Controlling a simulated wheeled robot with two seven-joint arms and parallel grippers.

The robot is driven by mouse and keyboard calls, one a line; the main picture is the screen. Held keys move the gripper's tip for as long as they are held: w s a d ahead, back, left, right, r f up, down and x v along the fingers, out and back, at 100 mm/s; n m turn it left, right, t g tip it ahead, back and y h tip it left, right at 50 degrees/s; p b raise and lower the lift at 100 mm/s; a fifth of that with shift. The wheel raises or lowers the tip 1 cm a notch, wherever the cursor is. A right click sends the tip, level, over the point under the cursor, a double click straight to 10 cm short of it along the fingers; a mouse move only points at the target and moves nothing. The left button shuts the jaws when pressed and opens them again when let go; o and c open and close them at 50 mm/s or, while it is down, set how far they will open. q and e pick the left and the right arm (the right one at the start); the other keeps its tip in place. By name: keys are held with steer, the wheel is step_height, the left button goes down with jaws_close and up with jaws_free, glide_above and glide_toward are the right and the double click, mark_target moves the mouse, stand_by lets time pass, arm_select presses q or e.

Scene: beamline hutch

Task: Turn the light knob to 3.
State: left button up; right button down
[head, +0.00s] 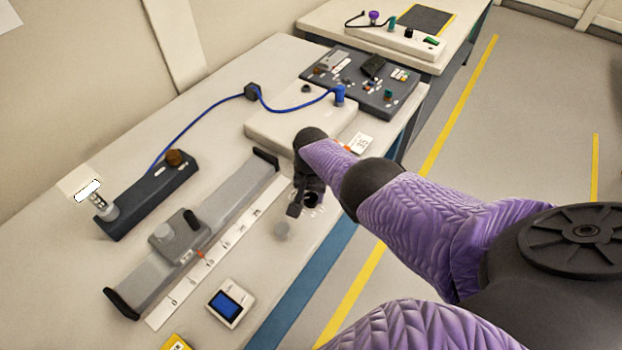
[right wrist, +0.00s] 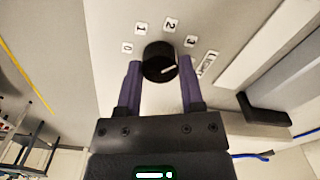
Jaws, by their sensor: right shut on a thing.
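The light knob (right wrist: 159,62) is a round black knob with a white pointer line, seen in the right wrist view. The labels 0, 1, 2 and 3 (right wrist: 190,40) curve around its far side, with a LIGHT label (right wrist: 207,63) to the right. The pointer line lies on the knob's lower right part, slanting up toward the right. My right gripper (right wrist: 160,68) has one finger on each side of the knob and is shut on it. In the head view my right gripper (head: 306,200) is beside the long rail, and the knob is hidden there. My left gripper is not in view.
The grey rail (head: 240,190) with a carriage and a scale strip (head: 222,248) lies left of my gripper. A white box (head: 283,130) with a blue cable stands behind. A small blue-screen device (head: 230,302) sits in front. The table's right edge is close.

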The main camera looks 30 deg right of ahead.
mark_target(311, 196)
steer(key=shift+r+m, duration=0.1)
steer(key=shift+m, duration=0.2)
stand_by(0.4)
steer(key=shift+c, duration=1.1)
jaws_free()
steer(key=shift+r, duration=0.1)
step_height(311, 196, up, 10)
steer(key=p, duration=0.8)
steer(key=shift+f, duration=0.2)
